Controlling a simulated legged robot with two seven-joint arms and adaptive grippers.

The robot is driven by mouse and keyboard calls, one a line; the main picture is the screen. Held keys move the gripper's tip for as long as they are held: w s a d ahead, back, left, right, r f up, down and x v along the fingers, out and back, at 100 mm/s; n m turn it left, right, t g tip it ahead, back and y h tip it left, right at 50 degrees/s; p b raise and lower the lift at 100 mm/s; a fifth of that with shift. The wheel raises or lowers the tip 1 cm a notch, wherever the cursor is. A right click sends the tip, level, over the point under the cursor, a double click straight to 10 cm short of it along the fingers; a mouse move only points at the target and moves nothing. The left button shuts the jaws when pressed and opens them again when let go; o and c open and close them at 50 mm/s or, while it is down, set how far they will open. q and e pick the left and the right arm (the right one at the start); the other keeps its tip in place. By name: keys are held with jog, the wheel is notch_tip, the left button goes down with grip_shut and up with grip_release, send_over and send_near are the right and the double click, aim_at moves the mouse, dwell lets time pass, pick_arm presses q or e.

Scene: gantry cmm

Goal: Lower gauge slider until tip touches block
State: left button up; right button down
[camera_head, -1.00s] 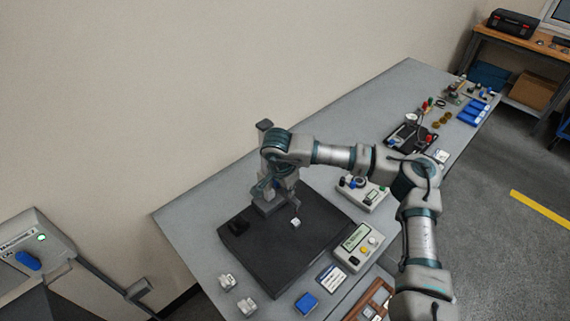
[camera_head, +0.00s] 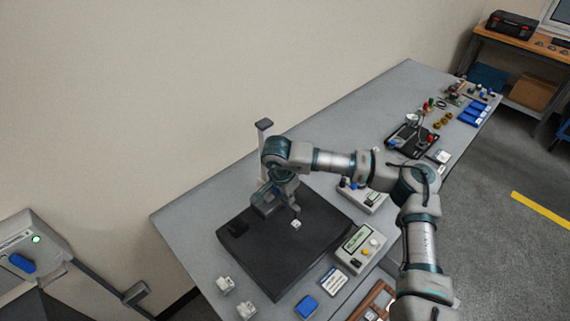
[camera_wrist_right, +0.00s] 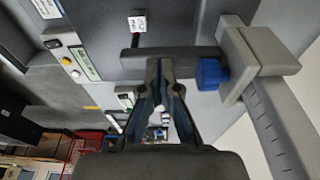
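The height gauge has a grey upright column (camera_head: 263,150) at the back of a dark surface plate (camera_head: 262,262). Its slider (camera_head: 264,207) carries a grey arm toward a small white block (camera_head: 296,224) on the plate. In the wrist view the slider arm (camera_wrist_right: 195,57), a blue knob (camera_wrist_right: 209,73) and the block (camera_wrist_right: 138,22) show. A dark tip hangs just above the block; whether they touch cannot be told. My right gripper (camera_wrist_right: 160,66) has its fingertips together at the slider arm, apparently against it. It is partly hidden by its wrist in the head view (camera_head: 280,190). My left gripper is out of view.
A readout box (camera_head: 360,249) stands right of the plate, with a blue block (camera_head: 306,306) and small white pieces (camera_head: 225,285) in front. Another control box (camera_head: 364,197) lies under my right arm. The table's back left is clear.

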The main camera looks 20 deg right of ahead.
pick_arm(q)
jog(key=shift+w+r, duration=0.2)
pick_arm(e)
jog(key=shift+f, duration=0.55)
pick_arm(q)
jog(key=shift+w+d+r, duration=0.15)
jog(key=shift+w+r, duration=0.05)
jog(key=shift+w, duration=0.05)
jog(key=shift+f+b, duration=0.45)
jog(key=shift+b, duration=0.25)
pick_arm(e)
jog(key=shift+f, duration=0.7)
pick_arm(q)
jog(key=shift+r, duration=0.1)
pick_arm(e)
jog(key=shift+r, duration=0.2)
pick_arm(q)
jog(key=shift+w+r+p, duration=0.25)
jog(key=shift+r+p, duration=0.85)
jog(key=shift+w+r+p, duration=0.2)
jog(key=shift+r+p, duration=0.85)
jog(key=shift+p, duration=0.05)
pick_arm(e)
jog(key=shift+r, duration=3.35)
